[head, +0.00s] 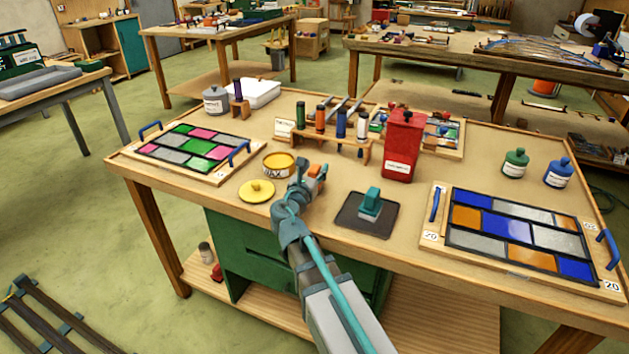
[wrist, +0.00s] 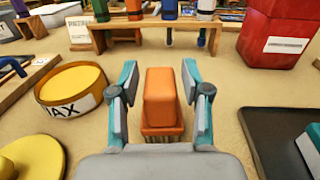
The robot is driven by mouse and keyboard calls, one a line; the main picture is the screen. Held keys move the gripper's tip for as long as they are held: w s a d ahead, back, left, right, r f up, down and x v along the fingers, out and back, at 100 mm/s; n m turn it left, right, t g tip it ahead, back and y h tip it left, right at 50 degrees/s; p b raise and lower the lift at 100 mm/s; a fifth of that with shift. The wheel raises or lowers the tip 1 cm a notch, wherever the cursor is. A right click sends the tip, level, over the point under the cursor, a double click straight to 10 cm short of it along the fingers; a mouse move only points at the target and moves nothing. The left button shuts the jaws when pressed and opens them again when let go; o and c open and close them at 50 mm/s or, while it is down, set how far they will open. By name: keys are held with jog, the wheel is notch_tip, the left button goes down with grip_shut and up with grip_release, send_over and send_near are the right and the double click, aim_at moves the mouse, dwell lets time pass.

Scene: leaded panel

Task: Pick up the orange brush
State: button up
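The orange brush (wrist: 162,97) stands upright on the bench in the wrist view, its orange block on top and bristles below. In the head view, part of the orange brush (head: 317,171) shows beside my gripper (head: 309,178). In the wrist view my gripper (wrist: 158,95) is open, with one teal-and-grey finger on each side of the brush. A gap shows between the left finger and the brush; the right finger is close to it, and I cannot tell whether it touches. The bristle ends are partly hidden by my gripper's body.
A yellow wax tin (head: 278,164) and yellow lid (head: 257,191) lie left of my gripper. A dark tray (head: 350,226) with a teal-handled block (head: 370,203) is to the right. Behind stand a wooden rack (head: 318,139) of coloured handles and a red canister (head: 403,147).

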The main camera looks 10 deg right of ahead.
grip_shut()
jog(key=shift+r, duration=0.1)
jog(key=shift+r, duration=0.85)
jog(key=s+a+r+b, duration=0.2)
jog(key=s+r+b, duration=0.6)
jog(key=s+r, duration=0.3)
jog(key=shift+s, duration=1.45)
